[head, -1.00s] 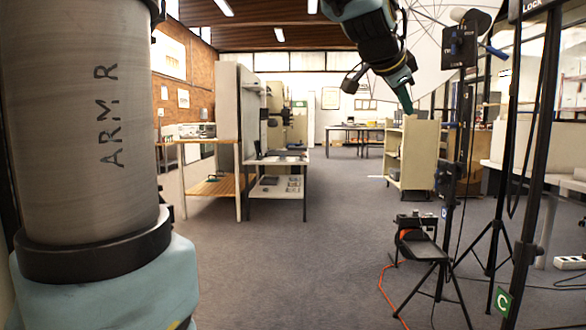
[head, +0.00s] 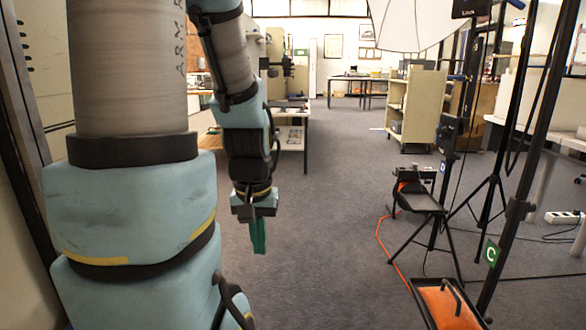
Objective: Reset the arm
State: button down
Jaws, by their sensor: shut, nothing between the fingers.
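My gripper (head: 259,236) hangs at the end of my arm, left of the middle of the head view. Its green fingers point down and are shut with nothing between them. It is in the air in front of the carpeted floor (head: 330,260) and touches nothing that I can see. My large upper arm link fills the left side and hides what lies behind it.
A black stand (head: 420,200) with a device on it, an orange cable (head: 384,245) and tripod legs (head: 490,205) stand on the right. A cream shelf cart (head: 416,105) stands behind. The middle floor is clear.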

notch_tip(320, 180, up, 27)
jog(key=p, duration=2.5)
jog(key=shift+f, duration=0.2)
